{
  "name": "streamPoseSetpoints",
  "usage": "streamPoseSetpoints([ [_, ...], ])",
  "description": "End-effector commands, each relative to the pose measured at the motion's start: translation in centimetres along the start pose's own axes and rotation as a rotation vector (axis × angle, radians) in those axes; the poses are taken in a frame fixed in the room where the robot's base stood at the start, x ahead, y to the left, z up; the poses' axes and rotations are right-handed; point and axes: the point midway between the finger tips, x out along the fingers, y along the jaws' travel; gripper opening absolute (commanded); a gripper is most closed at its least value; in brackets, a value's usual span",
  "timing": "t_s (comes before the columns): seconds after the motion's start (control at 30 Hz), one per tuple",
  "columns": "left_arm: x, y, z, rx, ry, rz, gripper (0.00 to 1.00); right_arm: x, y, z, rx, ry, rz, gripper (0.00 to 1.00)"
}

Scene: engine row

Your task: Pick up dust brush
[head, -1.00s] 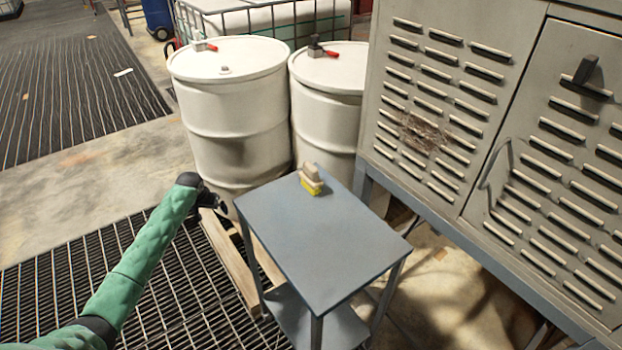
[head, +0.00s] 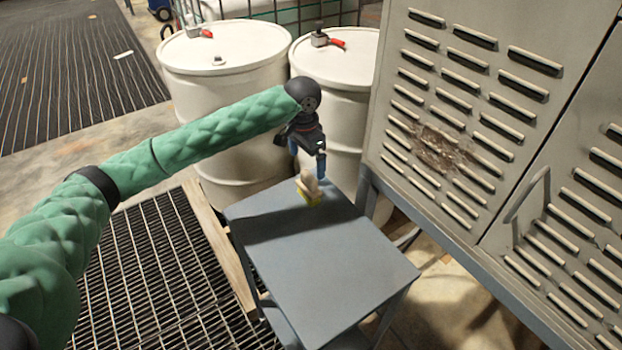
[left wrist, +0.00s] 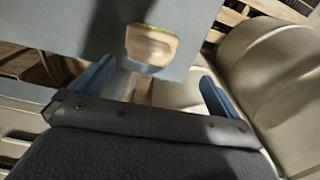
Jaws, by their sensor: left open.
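The dust brush (head: 309,188) stands on the far end of the grey-blue table (head: 318,255). It has a pale tan handle on top and yellow at its base. My left gripper (head: 308,166) is open just above and around the brush's top in the head view. In the left wrist view the brush (left wrist: 151,45) shows beyond the two blue fingers (left wrist: 155,82), roughly midway between them. I cannot tell whether a finger touches it; it still appears to rest on the table. My right gripper is not in view.
Two white drums (head: 225,85) stand close behind the table, the right one (head: 345,95) right beside my gripper. A beige louvred cabinet (head: 450,110) rises to the right. Floor grating (head: 150,270) lies to the left. The rest of the tabletop is clear.

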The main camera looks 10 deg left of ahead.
Motion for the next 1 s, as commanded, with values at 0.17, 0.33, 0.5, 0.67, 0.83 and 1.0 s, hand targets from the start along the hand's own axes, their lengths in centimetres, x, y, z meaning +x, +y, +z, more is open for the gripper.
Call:
streamPoseSetpoints([
  [0.17,0.2,2.3,0.9,0.053,-0.047,-0.003,1.00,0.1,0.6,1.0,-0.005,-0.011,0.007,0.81],
  [0.33,1.6,2.5,1.2,0.056,-0.053,0.000,1.00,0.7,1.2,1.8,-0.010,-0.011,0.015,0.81],
  [0.5,2.8,2.4,1.3,0.055,-0.051,-0.002,1.00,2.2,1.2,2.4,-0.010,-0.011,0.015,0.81],
  [0.67,3.8,2.3,1.8,0.055,-0.052,-0.001,1.00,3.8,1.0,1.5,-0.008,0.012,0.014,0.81],
  [0.83,5.3,2.2,2.4,0.055,-0.051,-0.002,1.00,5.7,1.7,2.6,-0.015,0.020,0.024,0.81],
  [1.0,7.2,2.2,2.5,0.055,-0.051,-0.002,1.00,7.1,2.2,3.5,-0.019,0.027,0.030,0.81],
])
